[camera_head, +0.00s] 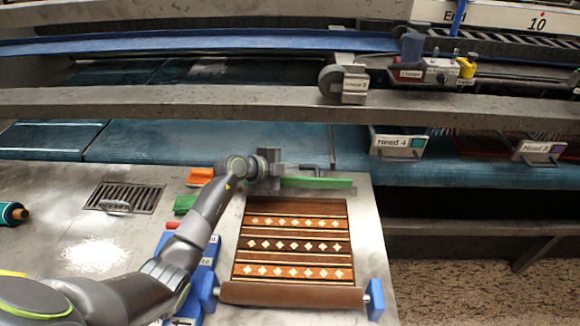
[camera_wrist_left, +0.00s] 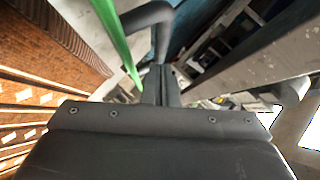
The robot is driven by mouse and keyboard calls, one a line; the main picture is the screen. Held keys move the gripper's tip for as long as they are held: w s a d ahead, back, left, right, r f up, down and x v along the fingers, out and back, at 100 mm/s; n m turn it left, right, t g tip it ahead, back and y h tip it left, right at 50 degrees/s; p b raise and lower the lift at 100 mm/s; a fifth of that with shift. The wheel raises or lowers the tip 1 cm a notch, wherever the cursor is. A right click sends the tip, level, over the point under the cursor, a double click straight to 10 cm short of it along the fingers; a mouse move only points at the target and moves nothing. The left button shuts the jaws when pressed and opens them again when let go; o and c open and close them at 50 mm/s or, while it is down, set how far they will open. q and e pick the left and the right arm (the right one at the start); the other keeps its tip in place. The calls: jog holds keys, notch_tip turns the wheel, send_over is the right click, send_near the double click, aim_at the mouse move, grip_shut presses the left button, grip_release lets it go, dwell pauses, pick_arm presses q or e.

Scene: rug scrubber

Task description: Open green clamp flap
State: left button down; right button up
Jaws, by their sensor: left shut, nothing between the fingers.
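The green clamp flap (camera_head: 316,183) is a long thin bar lying across the far end of the patterned rug (camera_head: 295,245). In the left wrist view the green bar (camera_wrist_left: 115,35) runs down from the top towards my fingertips. A grey bent handle (camera_wrist_left: 150,15) stands beside it. My left gripper (camera_head: 272,170) is at the left end of the flap, by the grey clamp parts. In the left wrist view its fingers (camera_wrist_left: 158,82) are shut and empty, close to the bar; I cannot tell whether they touch it. My right gripper is not in view.
The rug's rolled end (camera_head: 290,295) lies between blue holders at the near edge. A blue conveyor (camera_head: 290,150) and a grey rail (camera_head: 230,100) lie behind. A drain grate (camera_head: 125,198) and white powder (camera_head: 95,254) are left. An orange block (camera_head: 200,176) is near my arm.

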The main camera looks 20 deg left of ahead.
pick_arm(q)
jog(key=shift+w+a+f, duration=0.2)
jog(key=shift+w+f, duration=0.25)
jog(key=shift+w, duration=0.1)
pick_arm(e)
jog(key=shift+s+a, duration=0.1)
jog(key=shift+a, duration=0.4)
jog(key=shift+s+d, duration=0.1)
pick_arm(q)
jog(key=shift+w+a+f+n+g+p, duration=0.15)
jog(key=shift+w+a+g+p, duration=0.05)
jog(key=shift+w+p, duration=0.55)
jog(key=shift+w+a+f+n+g+p, duration=0.1)
jog(key=shift+w+a+n+g+p, duration=0.1)
jog(key=shift+w+p, duration=0.5)
jog(key=shift+s, duration=0.15)
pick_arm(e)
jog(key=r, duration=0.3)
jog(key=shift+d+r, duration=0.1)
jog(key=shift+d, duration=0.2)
